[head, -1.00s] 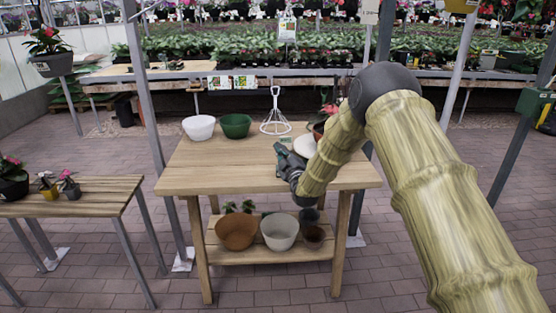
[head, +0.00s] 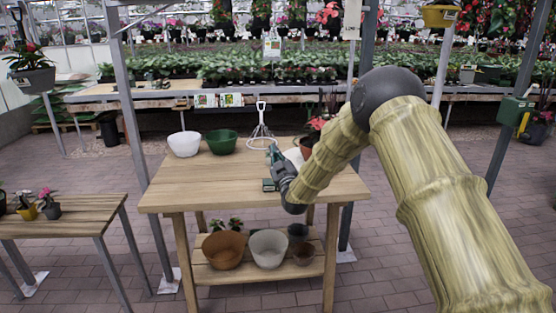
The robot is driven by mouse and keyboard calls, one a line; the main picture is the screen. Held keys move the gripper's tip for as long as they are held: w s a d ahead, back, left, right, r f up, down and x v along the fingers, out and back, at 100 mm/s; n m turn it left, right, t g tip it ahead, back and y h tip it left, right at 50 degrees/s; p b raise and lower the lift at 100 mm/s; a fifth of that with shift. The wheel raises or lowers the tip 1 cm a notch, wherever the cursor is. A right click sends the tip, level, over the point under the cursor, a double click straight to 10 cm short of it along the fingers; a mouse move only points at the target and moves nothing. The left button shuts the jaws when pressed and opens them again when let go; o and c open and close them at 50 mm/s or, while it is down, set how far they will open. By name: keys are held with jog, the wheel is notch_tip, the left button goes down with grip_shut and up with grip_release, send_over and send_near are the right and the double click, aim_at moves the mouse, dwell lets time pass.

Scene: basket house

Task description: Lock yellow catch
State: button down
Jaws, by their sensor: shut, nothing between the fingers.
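My gripper (head: 273,155) is above the wooden potting table, near its right half, pointing away from me. Its fingers are small and dark here; they look shut and hold nothing I can see. A green box (head: 512,111) is fixed to a grey post at the far right. A small yellow piece (head: 524,121) shows at its right side; I cannot tell whether it is the yellow catch, or how it is set. My gripper is far to the left of this box and apart from it.
A smaller table (head: 60,228) is at left. Brick floor (head: 400,220) lies open towards the right post.

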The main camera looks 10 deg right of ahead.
jog(key=a+b+v, duration=0.1)
jog(key=v, duration=0.8)
jog(key=shift+s+f, duration=0.3)
jog(key=shift+s, duration=0.2)
jog(key=shift+d, duration=0.1)
jog(key=s+d+f+m+g+h+p, duration=0.1)
jog(key=s+d+f+g, duration=0.15)
jog(key=s+f, duration=0.65)
jog(key=s+d+f+m+g+p, duration=0.15)
jog(key=s+f+g, duration=0.25)
jog(key=s+f, duration=0.5)
jog(key=s+d+f+m+g+h+p, duration=0.15)
jog(key=s+f+g, duration=0.3)
jog(key=f, duration=0.75)
jog(key=s+d+f+m+g+p, duration=0.1)
jog(key=s+f+g, duration=0.1)
jog(key=s, duration=1.1)
jog(key=s+d+f+m+g+h+p, duration=0.1)
jog(key=s+d+f+m+g, duration=0.1)
jog(key=s, duration=1.2)
jog(key=s+d+f+m+g+p, duration=0.1)
jog(key=s+g, duration=0.5)
jog(key=s, duration=0.8)
notch_tip(320, 180, down, 3)
jog(key=shift+d+r+m+p, duration=0.15)
jog(key=shift+d+m+p, duration=0.15)
jog(key=shift+d+p, duration=0.35)
jog(key=shift+d, duration=0.1)
